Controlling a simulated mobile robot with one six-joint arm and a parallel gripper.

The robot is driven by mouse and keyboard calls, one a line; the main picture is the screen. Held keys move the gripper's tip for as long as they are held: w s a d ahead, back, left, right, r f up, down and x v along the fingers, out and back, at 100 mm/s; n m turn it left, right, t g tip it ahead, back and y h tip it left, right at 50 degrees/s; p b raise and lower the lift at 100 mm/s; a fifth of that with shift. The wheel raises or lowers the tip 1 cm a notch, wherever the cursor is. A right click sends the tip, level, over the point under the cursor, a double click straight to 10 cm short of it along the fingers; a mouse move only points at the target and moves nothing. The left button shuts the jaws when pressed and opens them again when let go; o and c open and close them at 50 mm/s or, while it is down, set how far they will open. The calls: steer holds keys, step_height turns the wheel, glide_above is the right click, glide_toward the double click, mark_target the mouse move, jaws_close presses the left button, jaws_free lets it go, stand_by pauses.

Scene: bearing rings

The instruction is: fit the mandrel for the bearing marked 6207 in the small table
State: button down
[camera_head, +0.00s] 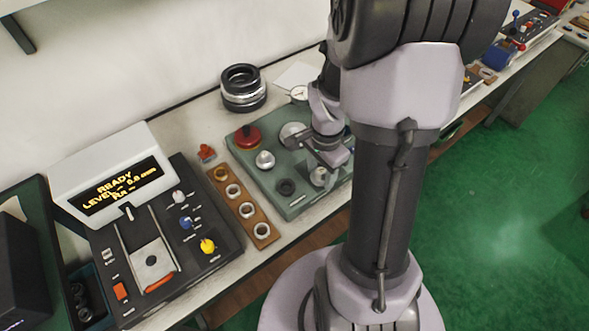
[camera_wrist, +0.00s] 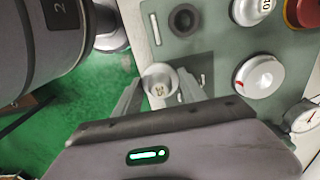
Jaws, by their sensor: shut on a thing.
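My gripper (camera_wrist: 160,92) is shut on a silver, cup-like mandrel (camera_wrist: 160,80); a dark marking on its top is too small to read surely. In the head view the mandrel (camera_head: 319,176) is at the right front part of the green-grey small table (camera_head: 297,207), partly hidden by my gripper (camera_head: 328,162). I cannot tell whether it touches the plate. A dark round seat (camera_head: 286,187) lies to its left on the plate and also shows in the wrist view (camera_wrist: 185,20). A silver knob-like piece (camera_head: 265,160) stands farther left. I cannot read 6207 on any ring.
A wooden rack (camera_head: 243,209) with several rings lies left of the plate. A red knob (camera_head: 247,137), a silver disc with a red mark (camera_wrist: 260,77) and a dial gauge (camera_wrist: 305,117) are nearby. A console (camera_head: 180,240) reading READY stands left; black rings (camera_head: 243,88) are stacked behind.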

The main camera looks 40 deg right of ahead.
steer(key=s+d+p, duration=0.1)
steer(key=s+d, duration=0.3)
steer(key=d, duration=0.2)
step_height(320, 180, up, 8)
steer(key=p, duration=0.5)
steer(key=shift+s+f, duration=0.15)
steer(key=shift+a, duration=0.1)
